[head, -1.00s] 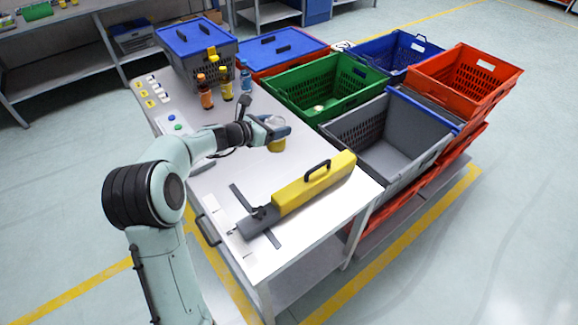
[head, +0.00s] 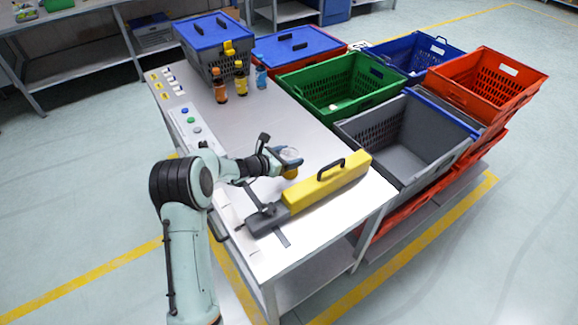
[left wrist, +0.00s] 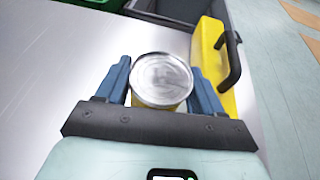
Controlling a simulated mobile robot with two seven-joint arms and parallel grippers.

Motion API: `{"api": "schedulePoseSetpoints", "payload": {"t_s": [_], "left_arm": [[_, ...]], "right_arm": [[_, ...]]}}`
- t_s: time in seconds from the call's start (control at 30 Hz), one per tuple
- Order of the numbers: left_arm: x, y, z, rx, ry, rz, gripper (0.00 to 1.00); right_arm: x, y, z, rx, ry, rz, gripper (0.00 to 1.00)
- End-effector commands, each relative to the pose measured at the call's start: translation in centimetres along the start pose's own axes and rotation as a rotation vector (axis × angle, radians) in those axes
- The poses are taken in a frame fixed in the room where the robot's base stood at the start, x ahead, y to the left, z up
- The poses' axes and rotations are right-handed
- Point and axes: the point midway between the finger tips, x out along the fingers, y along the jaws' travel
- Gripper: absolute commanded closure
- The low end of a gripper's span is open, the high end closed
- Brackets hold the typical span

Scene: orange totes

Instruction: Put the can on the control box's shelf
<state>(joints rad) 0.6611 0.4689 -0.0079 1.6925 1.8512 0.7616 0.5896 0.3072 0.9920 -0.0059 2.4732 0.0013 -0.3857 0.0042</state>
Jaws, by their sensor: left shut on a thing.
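The can (left wrist: 162,80), with a silver top and yellow side, is between the blue fingers of my left gripper (left wrist: 164,88) in the left wrist view. In the head view, my left gripper (head: 288,158) is shut on the can (head: 290,173), over the metal table and close beside the yellow case. I cannot tell whether the can touches the table. A panel with colored buttons (head: 190,121), perhaps the control box, runs along the table's left edge; no separate shelf on it is clear. My right gripper is not in view.
The yellow case (head: 330,184) with a black handle lies on the table's near end. Bottles (head: 241,82) and a blue-lidded crate (head: 210,45) stand at the back. Green (head: 335,85), grey (head: 400,130) and orange (head: 485,75) totes are to the right. The table's middle is clear.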

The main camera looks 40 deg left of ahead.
Motion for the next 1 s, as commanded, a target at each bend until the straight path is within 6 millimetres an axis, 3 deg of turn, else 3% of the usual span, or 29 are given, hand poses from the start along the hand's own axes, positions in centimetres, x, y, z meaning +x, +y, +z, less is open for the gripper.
{"api": "schedulePoseSetpoints", "payload": {"t_s": [0.3,0.73,0.77,0.8,1.0], "left_arm": [[1.4,0.1,-3.7,-0.002,-0.001,0.001,0.77],[1.6,0.0,-4.3,0.001,-0.002,0.000,0.77],[1.5,0.0,-4.3,-0.001,0.001,0.000,0.23],[1.5,0.0,-4.3,-0.001,0.001,0.000,0.10],[1.5,0.0,-4.2,-0.001,0.001,0.000,0.07]], "right_arm": [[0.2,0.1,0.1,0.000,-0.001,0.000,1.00],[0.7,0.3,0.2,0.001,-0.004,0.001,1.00],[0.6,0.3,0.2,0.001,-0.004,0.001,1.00],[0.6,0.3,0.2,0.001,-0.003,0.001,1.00],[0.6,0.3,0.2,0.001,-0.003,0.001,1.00]]}}
